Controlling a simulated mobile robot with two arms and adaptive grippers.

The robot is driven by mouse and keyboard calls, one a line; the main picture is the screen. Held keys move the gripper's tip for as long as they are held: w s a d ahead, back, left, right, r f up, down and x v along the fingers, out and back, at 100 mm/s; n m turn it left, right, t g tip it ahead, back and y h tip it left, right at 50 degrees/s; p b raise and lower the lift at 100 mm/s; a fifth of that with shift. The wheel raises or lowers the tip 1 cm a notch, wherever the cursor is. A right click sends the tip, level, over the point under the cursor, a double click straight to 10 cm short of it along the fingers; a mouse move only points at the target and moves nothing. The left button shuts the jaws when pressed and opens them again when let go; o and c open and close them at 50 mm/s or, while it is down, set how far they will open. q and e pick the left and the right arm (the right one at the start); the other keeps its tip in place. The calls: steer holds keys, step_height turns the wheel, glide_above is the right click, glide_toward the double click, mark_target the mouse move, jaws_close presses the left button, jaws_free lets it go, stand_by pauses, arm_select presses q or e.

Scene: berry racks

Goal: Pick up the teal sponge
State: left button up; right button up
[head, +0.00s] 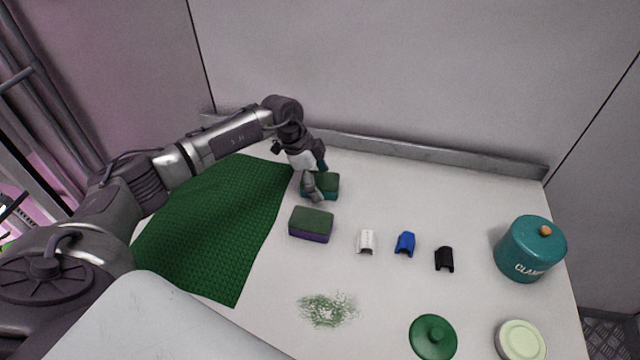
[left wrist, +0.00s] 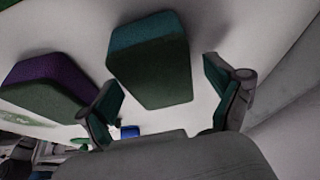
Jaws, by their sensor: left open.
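The teal sponge (head: 327,186) has a dark green top and teal sides and lies on the table near the back. In the left wrist view the teal sponge (left wrist: 150,62) lies between and beyond the two fingers. My left gripper (head: 315,180) is open above it, partly covering it in the head view. In the left wrist view the left gripper (left wrist: 166,98) has its fingers spread wide, with nothing held. I cannot tell whether a finger touches the sponge. My right gripper is not in view.
A purple sponge (head: 311,225) with a green top lies just in front of the teal one. A green mat (head: 215,225) lies left. White (head: 366,241), blue (head: 405,243) and black (head: 444,259) clips, a teal canister (head: 530,249) and a green lid (head: 433,337) are right.

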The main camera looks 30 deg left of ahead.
mark_target(327, 180)
arm_select(q)
steer(key=shift+f, duration=0.15)
steer(key=c, duration=0.8)
steer(key=shift+r+b, duration=0.3)
steer(key=shift+r, duration=0.05)
step_height(327, 180, up, 4)
steer(key=shift+f+b, duration=0.1)
steer(key=shift+b, duration=0.2)
steer(key=s+d+r, duration=0.1)
steer(key=d+r, duration=0.1)
steer(key=d, duration=0.1)
steer(key=s+d+r+b, duration=0.1)
steer(key=d+r, duration=0.1)
steer(key=d, duration=0.2)
steer(key=s+d+r, duration=0.1)
steer(key=d+r, duration=0.2)
steer(key=d, duration=0.1)
steer(key=shift+s+d, duration=0.15)
